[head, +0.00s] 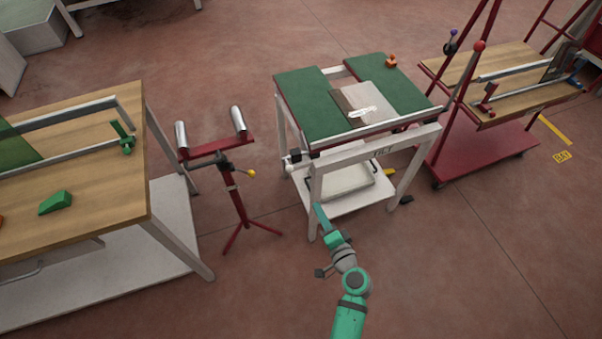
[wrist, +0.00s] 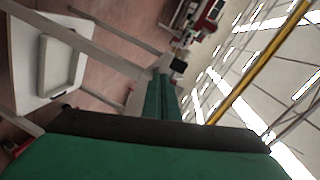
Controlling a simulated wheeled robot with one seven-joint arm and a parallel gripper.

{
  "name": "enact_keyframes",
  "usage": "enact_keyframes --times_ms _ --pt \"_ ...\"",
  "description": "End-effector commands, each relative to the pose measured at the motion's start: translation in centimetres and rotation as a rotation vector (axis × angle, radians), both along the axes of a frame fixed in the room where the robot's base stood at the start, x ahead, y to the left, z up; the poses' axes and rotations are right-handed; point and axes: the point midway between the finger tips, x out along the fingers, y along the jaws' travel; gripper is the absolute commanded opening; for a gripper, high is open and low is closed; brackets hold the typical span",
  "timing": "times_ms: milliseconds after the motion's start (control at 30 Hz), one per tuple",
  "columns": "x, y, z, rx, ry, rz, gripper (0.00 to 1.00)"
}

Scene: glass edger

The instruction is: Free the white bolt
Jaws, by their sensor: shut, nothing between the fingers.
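My gripper (head: 319,209) is low in front of the edging table, by its front left leg. Its green fingers (wrist: 162,92) are closed together and empty in the wrist view. I cannot pick out the white bolt for certain. A small white fitting (head: 294,158) with dark ends sits at the left side of the table frame, up and left of my gripper and apart from it. The edging table (head: 305,108) has a green top with a light panel and a white tool lying on it.
A white tray (head: 347,181) lies on the lower shelf; it also shows in the wrist view (wrist: 60,65). A red roller stand (head: 233,195) and a wooden bench (head: 92,150) stand left. A red trolley (head: 482,155) stands right. Floor is clear at the lower right.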

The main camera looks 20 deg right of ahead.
Motion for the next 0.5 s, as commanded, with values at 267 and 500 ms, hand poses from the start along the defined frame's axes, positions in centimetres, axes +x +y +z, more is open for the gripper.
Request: enact_keyframes --times_ms 267,500 --pt "3.1 -3.0 4.1 0.12 -0.123 0.026 0.0" --pt "3.3 -3.1 4.4 0.127 -0.13 0.029 0.0"
